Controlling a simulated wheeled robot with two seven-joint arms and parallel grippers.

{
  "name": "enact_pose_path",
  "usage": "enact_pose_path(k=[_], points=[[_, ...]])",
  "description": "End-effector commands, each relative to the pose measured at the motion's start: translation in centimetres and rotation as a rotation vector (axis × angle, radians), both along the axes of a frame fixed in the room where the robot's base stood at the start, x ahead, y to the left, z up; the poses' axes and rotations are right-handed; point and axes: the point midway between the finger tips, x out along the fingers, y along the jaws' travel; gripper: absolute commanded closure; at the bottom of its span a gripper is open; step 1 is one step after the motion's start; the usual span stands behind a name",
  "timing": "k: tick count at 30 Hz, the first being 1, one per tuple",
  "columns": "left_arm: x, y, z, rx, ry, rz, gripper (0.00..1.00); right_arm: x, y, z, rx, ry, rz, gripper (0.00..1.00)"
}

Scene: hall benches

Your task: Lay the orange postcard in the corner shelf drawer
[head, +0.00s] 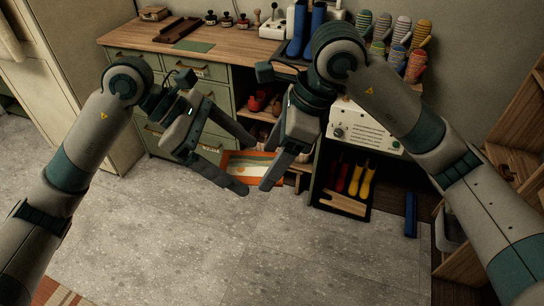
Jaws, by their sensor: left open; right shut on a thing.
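The orange postcard (235,157), orange-edged with a pale picture, is in the middle of the head view, in front of the bench's lower shelf. My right gripper (267,187) is shut on it at its right side. My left gripper (246,166) is open, its fingers at the card's left side and partly covering it; I cannot tell if they touch it. A wooden shelf unit (517,125) stands at the right edge, partly behind my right arm. I cannot make out which part is the corner shelf drawer.
The grey floor (200,245) in front is clear.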

Motion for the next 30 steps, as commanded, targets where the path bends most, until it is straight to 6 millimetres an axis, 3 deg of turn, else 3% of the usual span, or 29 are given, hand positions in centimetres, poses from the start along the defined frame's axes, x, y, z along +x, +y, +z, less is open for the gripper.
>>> enact_pose_path(k=[8, 21, 30], points=[[0.2, 1.4, 1.3, 0.001, -0.001, 0.003, 0.09, 0.0, 0.0, 0.0, 0.000, 0.000, 0.000, 0.55], [0.6, 6.6, 6.6, 0.001, -0.003, 0.003, 0.09, 0.0, 0.0, 0.0, 0.000, 0.000, 0.000, 0.55], [0.7, 8.4, 8.4, 0.000, -0.001, 0.001, 0.09, 0.0, 0.0, 0.0, 0.000, 0.000, 0.000, 0.55]])
